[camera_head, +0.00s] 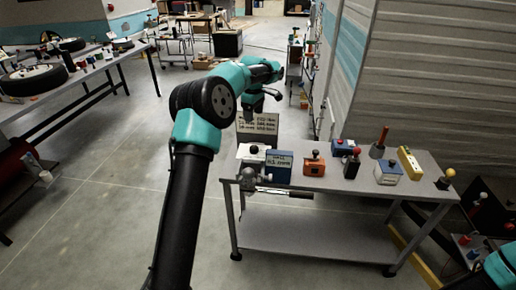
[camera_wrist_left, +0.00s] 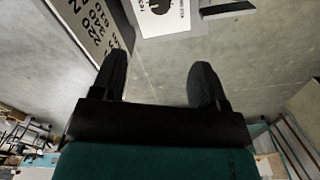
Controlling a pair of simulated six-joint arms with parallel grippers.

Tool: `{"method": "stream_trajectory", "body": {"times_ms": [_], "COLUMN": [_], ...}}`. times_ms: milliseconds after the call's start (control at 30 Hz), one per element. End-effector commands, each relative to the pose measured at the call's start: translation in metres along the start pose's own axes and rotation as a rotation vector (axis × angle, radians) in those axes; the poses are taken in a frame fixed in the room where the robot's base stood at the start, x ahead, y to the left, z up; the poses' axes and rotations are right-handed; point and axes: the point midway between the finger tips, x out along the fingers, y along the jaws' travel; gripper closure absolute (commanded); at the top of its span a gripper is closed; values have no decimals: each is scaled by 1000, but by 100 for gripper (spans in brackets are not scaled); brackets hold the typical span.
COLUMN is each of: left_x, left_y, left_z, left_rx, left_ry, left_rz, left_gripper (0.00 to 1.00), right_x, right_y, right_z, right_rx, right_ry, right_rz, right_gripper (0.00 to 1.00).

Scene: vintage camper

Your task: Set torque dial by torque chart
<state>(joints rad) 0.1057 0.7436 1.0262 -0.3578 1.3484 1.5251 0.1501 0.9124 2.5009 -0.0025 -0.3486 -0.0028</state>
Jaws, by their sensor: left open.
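The torque chart (camera_head: 258,124) is an upright board with printed rows of figures at the table's far left corner. Its edge also shows in the left wrist view (camera_wrist_left: 88,28). The likely torque dial (camera_head: 252,153) is a white plate with a dark knob, just in front of the chart. Part of a white plate with a dark round knob and printed marks (camera_wrist_left: 165,16) shows at the top of the left wrist view. My left gripper (camera_wrist_left: 158,82) is open and empty, its fingers apart and short of that plate. My right gripper is out of view.
A blue box with a printed label (camera_head: 278,168) stands beside the white plate. An orange box with a black knob (camera_head: 314,165), a blue-and-white box (camera_head: 388,172), a yellow block (camera_head: 409,163) and other knobbed items stand on the grey table (camera_head: 330,182). A corrugated wall rises behind.

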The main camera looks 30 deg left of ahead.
Motion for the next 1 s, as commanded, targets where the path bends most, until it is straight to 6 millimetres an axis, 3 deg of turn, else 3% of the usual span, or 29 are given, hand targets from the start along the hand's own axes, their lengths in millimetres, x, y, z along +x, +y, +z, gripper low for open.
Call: {"method": "stream_trajectory", "body": {"times_ms": [367,1000], "left_x": [15,120], "left_y": [0,-1], "left_z": [0,0], "left_rx": [3,3], "left_ry": [-1,-1], "left_rz": [-1,-3], "left_gripper": [32,32], "right_x": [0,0], "right_y": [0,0], "right_z": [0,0], "right_rx": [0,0], "right_ry": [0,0], "right_rz": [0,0], "right_gripper": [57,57]}}
